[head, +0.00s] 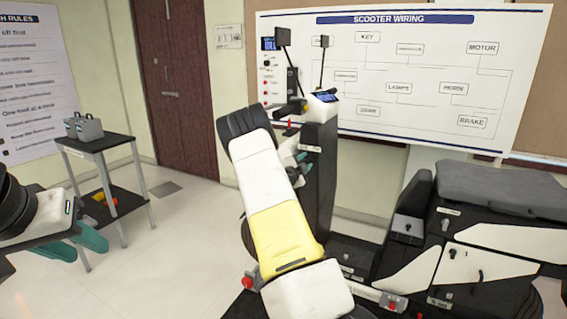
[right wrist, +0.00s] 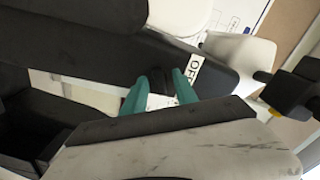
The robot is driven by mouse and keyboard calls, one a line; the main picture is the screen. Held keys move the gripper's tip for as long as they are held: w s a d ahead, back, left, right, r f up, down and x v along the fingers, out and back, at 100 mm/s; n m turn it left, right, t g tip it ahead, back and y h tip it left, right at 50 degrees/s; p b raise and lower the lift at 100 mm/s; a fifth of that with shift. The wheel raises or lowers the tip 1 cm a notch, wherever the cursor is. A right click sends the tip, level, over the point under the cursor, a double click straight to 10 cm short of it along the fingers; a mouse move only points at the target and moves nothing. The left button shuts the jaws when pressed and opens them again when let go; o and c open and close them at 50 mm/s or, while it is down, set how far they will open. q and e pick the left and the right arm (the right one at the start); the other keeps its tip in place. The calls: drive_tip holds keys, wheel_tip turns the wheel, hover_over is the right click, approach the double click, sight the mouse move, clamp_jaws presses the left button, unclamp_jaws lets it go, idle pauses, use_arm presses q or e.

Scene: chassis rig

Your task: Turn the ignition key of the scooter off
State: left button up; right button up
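The scooter's dark steering column (head: 319,165) stands in the middle of the head view, with a small white label (head: 310,148) on it. In the right wrist view a label reading OFF (right wrist: 195,69) sits just right of my fingertips. My right gripper (head: 297,157) is at the column, partly behind my own arm. Its teal fingers show in the right wrist view (right wrist: 160,85), apart, with dark shapes between their tips. I cannot tell whether these are the key or finger pads, nor which way the key points. My left gripper (head: 78,243) is open and empty, away from the scooter.
The scooter's seat (head: 500,187) and body panels (head: 470,262) fill the right side. A side table (head: 97,142) with a grey box (head: 83,127) stands at the left. A wiring board (head: 400,75) hangs behind the column. The floor between the table and scooter is clear.

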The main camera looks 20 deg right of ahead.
drive_tip(key=shift+d, duration=0.1)
clamp_jaws()
drive_tip(key=shift+n, duration=0.5)
drive_tip(key=n, duration=0.5)
drive_tip(key=shift+f+n, duration=0.1)
drive_tip(key=shift+n, duration=0.2)
drive_tip(key=n, duration=0.5)
drive_tip(key=shift+n, duration=0.4)
unclamp_jaws()
